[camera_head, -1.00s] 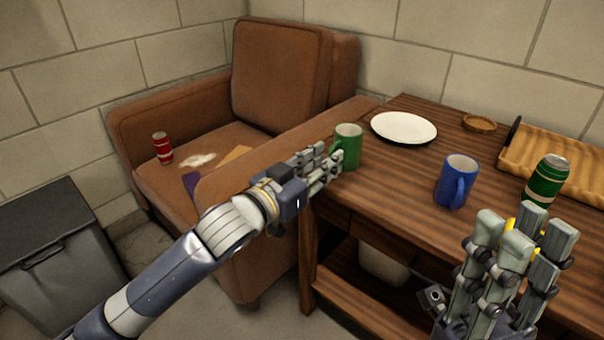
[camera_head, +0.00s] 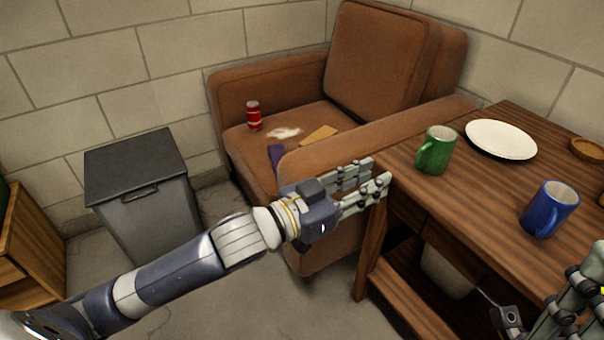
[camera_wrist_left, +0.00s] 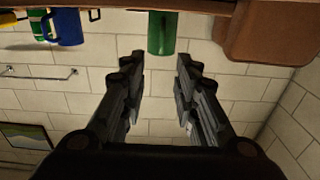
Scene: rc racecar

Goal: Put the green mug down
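The green mug (camera_head: 437,150) stands upright on the wooden table (camera_head: 470,220), near its left edge, with its handle to the left. My left gripper (camera_head: 380,178) is open and empty beside the table's left edge, apart from the mug. In the left wrist view the green mug (camera_wrist_left: 162,33) shows upside down beyond the spread fingers (camera_wrist_left: 160,70), with a gap between. My right gripper (camera_head: 580,300) is only partly in view at the lower right corner; whether its fingers are open or shut is unclear.
A blue mug (camera_head: 549,209) and a white plate (camera_head: 501,140) stand on the table. A brown armchair (camera_head: 370,60) with a red can (camera_head: 254,116) on its seat stands behind my left arm. A grey bin (camera_head: 150,215) is at the left.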

